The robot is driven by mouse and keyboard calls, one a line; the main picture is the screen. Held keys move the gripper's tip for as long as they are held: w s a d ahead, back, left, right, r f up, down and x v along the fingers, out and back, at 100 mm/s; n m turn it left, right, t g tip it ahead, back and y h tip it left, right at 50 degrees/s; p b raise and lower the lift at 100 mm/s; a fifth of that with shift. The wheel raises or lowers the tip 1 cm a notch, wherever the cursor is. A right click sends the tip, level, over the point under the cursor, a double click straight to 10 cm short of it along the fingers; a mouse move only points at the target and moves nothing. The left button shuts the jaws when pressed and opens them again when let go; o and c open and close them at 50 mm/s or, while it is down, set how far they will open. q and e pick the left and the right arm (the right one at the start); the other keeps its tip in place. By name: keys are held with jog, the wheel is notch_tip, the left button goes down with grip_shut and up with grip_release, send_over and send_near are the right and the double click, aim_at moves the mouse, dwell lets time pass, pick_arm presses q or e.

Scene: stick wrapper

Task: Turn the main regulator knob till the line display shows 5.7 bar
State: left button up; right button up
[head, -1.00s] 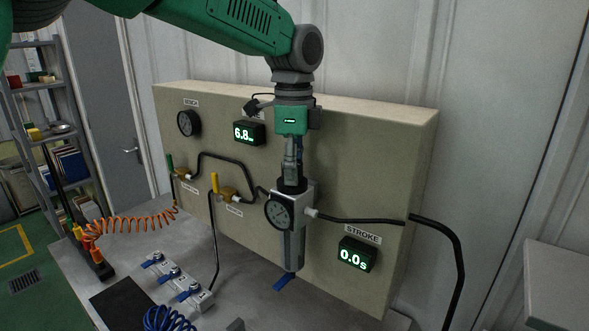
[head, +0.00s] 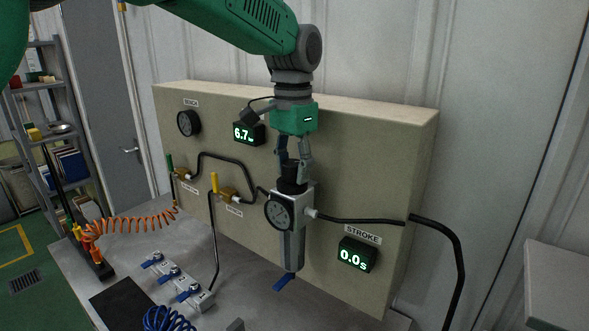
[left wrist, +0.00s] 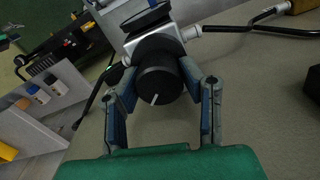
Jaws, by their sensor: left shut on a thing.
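The main regulator (head: 294,225) is a grey body with a round dial gauge (head: 280,212) on its front. Its black knob (head: 292,183) is on top. My left gripper (head: 292,172) comes down from above and is shut on the knob. In the left wrist view the black knob (left wrist: 158,82), with a white mark on its end, sits between the two fingers of my left gripper (left wrist: 160,92). The line display (head: 248,133), partly behind the wrist, reads 6.7 in green digits. My right gripper is not in view.
A STROKE display (head: 356,256) reads 0.0s at the board's lower right. Black tubing (head: 365,221) runs right from the regulator. Yellow-handled (head: 214,184) and green-handled valves are at left. Blue-handled valves (head: 178,280) and a coiled orange hose (head: 130,222) are on the bench.

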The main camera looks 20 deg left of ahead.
pick_arm(q)
jog(key=n, duration=0.6)
jog(key=shift+w+r, duration=0.15)
jog(key=shift+r, duration=0.15)
jog(key=n, duration=0.6)
jog(key=shift+a+n, duration=0.15)
jog(key=shift+n, duration=0.25)
jog(key=o, duration=1.1)
jog(key=shift+f, duration=0.15)
